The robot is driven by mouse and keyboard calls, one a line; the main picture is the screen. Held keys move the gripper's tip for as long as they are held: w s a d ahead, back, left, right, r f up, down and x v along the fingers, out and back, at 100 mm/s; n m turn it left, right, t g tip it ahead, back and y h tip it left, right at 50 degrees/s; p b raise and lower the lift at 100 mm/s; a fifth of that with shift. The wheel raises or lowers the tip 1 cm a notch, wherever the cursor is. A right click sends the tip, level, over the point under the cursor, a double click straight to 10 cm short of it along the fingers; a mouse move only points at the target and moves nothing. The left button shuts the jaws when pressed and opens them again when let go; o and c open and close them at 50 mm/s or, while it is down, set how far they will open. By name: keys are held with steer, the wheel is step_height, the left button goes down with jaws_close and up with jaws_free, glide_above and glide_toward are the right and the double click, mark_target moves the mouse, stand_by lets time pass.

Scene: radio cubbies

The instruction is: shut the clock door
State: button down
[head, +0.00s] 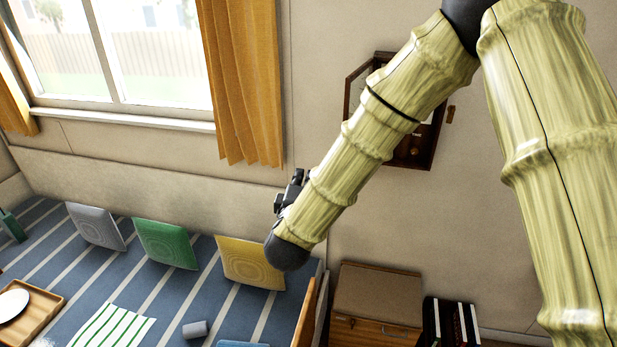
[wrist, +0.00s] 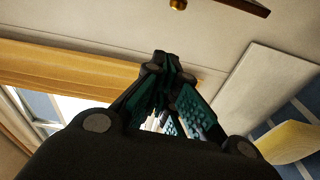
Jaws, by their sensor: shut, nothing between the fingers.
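The wall clock (head: 427,150) is a dark wooden case on the wall, partly hidden behind my arm. Its door (head: 348,98) appears as a thin dark frame standing out from the case on the left, so it looks open. My arm hides much of the door and the hinge side. My gripper (head: 293,187) is below and left of the clock, apart from it, over the bed's yellow cushion. In the wrist view my gripper (wrist: 165,62) has its fingers together and holds nothing. A dark wooden piece at the top edge there may be part of the clock.
An orange curtain (head: 240,80) and window (head: 150,55) are at left. Below is a striped bed with a yellow cushion (head: 250,262). A wooden cabinet (head: 377,295) and several books (head: 452,322) stand below the clock.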

steer(key=w+d+p, duration=0.4)
steer(key=w, duration=0.2)
steer(key=shift+d, duration=0.25)
stand_by(0.3)
steer(key=shift+f, duration=0.1)
stand_by(0.3)
